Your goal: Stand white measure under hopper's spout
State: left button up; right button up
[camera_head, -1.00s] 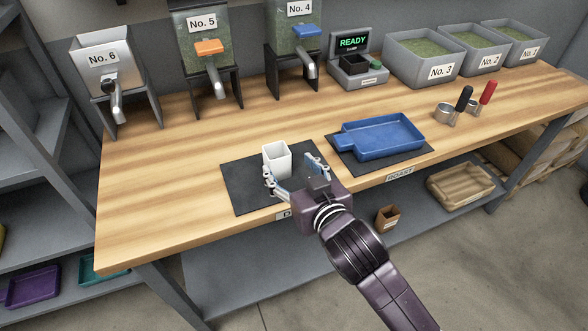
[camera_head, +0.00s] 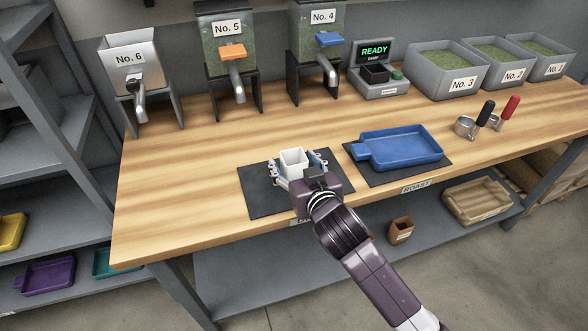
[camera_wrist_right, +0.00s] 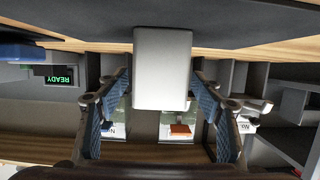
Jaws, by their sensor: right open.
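The white measure (camera_head: 293,163) is a small square open-topped cup standing upright on the dark mat (camera_head: 262,201) at the bench's front. In the right wrist view the measure (camera_wrist_right: 162,68) shows between the two blue-padded fingers. My right gripper (camera_head: 299,168) is open around the measure, with a finger on each side and gaps between. Three hoppers stand along the back: No. 6 (camera_head: 131,62) with a steel front, No. 5 (camera_head: 226,53) with an orange tab, and No. 4 (camera_head: 320,42) with a blue tab. Each has a metal spout pointing down. My left gripper is out of view.
A blue tray (camera_head: 402,148) lies on a second mat to the right. Two scoops (camera_head: 466,126) stand farther right. A scale (camera_head: 379,80) reading READY and grey bins (camera_head: 446,72) line the back. Bare wood (camera_head: 200,140) lies between mat and hoppers.

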jog(key=c, duration=1.3)
notch_tip(320, 180, up, 20)
jog(key=shift+w+f+p, duration=0.1)
jog(key=shift+p, duration=0.75)
jog(key=shift+c, duration=0.2)
